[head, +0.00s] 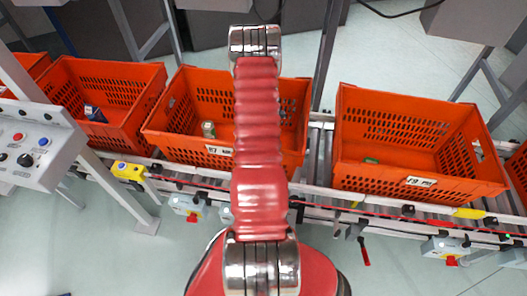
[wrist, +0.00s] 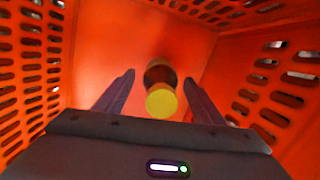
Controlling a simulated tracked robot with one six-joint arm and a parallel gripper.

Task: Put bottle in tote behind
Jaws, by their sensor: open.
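In the wrist view a bottle with a round yellow cap (wrist: 161,101) and a dark brown body (wrist: 160,73) is at the bottom of an orange tote (wrist: 110,35). Its cap faces the camera. My gripper (wrist: 162,88) is open inside this tote, one finger on each side of the bottle, with gaps to both. In the head view my red arm reaches over the middle orange tote (head: 179,112) and hides part of it. My gripper and the bottle cannot be made out there.
Another tote (head: 115,85) at left holds a dark blue item (head: 95,113). A greenish can (head: 208,129) sits in the middle tote. The totes stand on a roller conveyor (head: 320,190); a control panel (head: 35,145) is at left.

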